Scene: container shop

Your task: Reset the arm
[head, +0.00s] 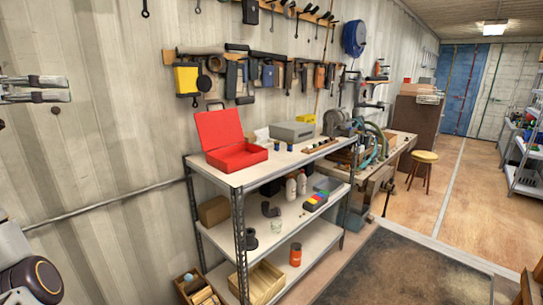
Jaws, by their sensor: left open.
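My left gripper (68,89) shows at the upper left edge of the head view. Its two fingers point right and stand apart, with nothing between them. It is in front of the corrugated wall and away from the shelf. Part of my arm shows at the lower left. My right gripper cannot be made out; only a small orange and dark piece shows at the lower right edge.
A metal shelf unit (286,172) stands ahead with an open red toolbox (235,158) and a grey box (292,132) on top. Wooden crates (262,283) are below.

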